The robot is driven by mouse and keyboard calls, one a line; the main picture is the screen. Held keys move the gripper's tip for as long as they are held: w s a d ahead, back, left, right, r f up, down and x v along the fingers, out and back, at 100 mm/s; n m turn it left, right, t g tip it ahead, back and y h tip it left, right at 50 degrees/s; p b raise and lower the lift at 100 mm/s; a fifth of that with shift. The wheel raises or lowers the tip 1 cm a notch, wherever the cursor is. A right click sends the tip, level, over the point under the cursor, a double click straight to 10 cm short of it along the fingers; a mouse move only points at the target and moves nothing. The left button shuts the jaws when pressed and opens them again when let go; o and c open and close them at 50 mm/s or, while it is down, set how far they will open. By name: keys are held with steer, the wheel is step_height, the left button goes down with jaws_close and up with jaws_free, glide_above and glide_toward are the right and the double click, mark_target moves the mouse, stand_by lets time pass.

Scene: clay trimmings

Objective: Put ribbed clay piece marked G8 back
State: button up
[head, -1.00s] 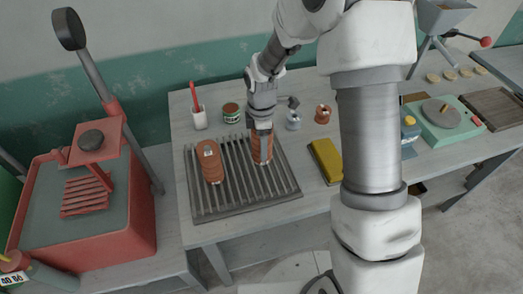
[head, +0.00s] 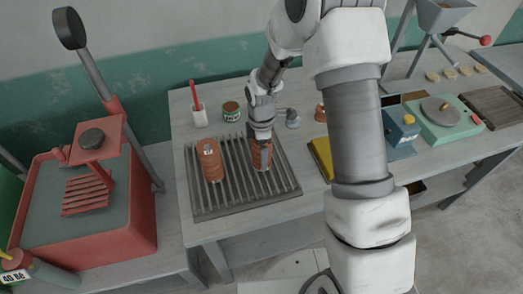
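A ribbed orange-brown clay piece (head: 261,157) stands roughly upright below my gripper (head: 262,138), over the right part of the grey slatted rack (head: 231,207). My gripper points down and its fingers are closed about the top of this piece. Its mark does not show legibly. Whether its bottom touches the slats is hard to tell. A second ribbed clay piece (head: 210,163) stands upright on the left part of the rack, with a small pale label near its top, too small to read. The two pieces are apart.
Behind the rack are a white cup (head: 200,119) with a red-handled tool, and a green-banded tin (head: 231,112). A yellow block (head: 321,157) lies to the right, partly behind my arm. A red press (head: 100,205) stands at the left. The rack's front slats are clear.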

step_height(320, 180, up, 12)
steer(key=r, duration=0.1)
steer(key=s+d+r+m+t, duration=0.1)
steer(key=s+d+r+m, duration=0.2)
steer(key=s+r+m, duration=0.3)
steer(key=s+d+r+m+t, duration=0.2)
steer(key=s+d+r+m, duration=0.1)
steer(key=r, duration=0.4)
steer(key=s+d+r+m+t, duration=0.2)
steer(key=s+d+r+m, duration=0.1)
steer(key=s+m, duration=0.6)
steer(key=s+r, duration=0.1)
steer(key=s, duration=0.2)
steer(key=shift+s+d+r+m+t, duration=0.2)
steer(key=shift+s+m+t, duration=0.1)
steer(key=shift+m, duration=0.1)
steer(key=shift+b, duration=0.3)
steer(key=shift+f+b, duration=0.7)
steer(key=shift+f, duration=0.05)
